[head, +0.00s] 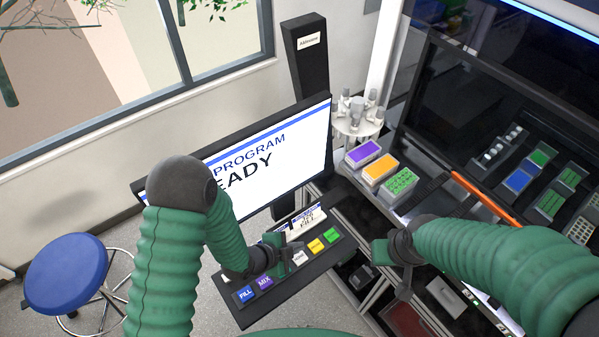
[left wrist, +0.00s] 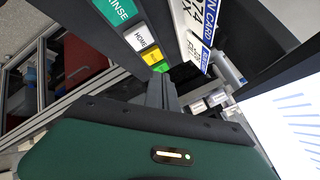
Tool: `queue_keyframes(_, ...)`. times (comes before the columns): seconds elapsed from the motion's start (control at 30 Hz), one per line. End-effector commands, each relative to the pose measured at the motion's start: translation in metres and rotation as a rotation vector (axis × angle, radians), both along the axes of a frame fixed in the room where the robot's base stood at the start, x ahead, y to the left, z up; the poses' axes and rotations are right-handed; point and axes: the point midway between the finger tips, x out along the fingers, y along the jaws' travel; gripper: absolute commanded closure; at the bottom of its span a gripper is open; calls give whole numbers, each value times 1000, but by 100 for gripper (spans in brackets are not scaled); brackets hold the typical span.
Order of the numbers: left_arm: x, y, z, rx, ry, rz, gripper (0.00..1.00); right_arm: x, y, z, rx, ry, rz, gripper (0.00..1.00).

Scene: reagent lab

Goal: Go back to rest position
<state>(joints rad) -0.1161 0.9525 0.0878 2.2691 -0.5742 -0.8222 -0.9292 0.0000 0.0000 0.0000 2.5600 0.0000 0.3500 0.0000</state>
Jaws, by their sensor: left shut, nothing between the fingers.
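My left gripper (head: 284,262) is over the dark button panel (head: 232,307) in the head view, shut and empty. Its grey fingers also show together in the left wrist view (left wrist: 161,92). The panel has a blue FILL button (head: 246,294), a purple MIX button (head: 265,282), and white, yellow and green ones. Whether the fingers touch the panel I cannot tell. The left arm bends up in front of the screen and hides part of it. My right gripper (head: 392,268) is to the right, apart from the panel; its finger gap is unclear.
The screen (head: 300,150) reads PROGRAM and, partly hidden, READY. Purple, orange and green racks (head: 379,170) stand on the bench at the right, by a dark enclosure with more racks. A blue stool (head: 66,272) stands at the left. A printed card stands at the panel's back.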

Motion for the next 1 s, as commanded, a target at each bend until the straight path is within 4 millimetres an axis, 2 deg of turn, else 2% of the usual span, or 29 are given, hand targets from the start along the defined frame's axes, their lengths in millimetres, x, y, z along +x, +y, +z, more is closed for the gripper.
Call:
queue_keyframes(0.07, 2, 3, -1, 4, 5, 12, 100, 0, 0, -3, 0, 0, 0, 100)
queue_keyframes(0.17, 10, 26, -4, 33, 57, 118, 100, 0, 0, -21, 0, 0, 0, 100)
queue_keyframes(0.27, 17, 76, -3, 67, 173, 380, 100, 0, 0, -52, 0, 0, 0, 100)
queue_keyframes(0.3, 14, 100, 0, 69, 233, 521, 100, 0, 0, -66, 0, 0, 0, 100)
queue_keyframes(0.37, -1, 133, 6, 54, 328, 745, 100, 0, 0, -86, 0, 1, 0, 100)
queue_keyframes(0.4, -15, 151, 10, 32, 391, 889, 100, 0, 0, -97, 0, 1, 0, 100)
queue_keyframes(0.5, -55, 179, 20, -46, 535, 1201, 100, 0, 0, -119, 0, 1, 0, 100)
queue_keyframes(0.6, -87, 187, 27, -114, 642, 1402, 100, 0, 0, -130, 0, 0, 0, 100)
queue_keyframes(0.7, -102, 189, 32, -146, 698, 1492, 100, 0, 0, -132, 0, 0, 0, 100)
queue_keyframes(1.0, -104, 189, 35, -148, 708, 1505, 100, 0, 0, -129, 0, -1, 0, 100)
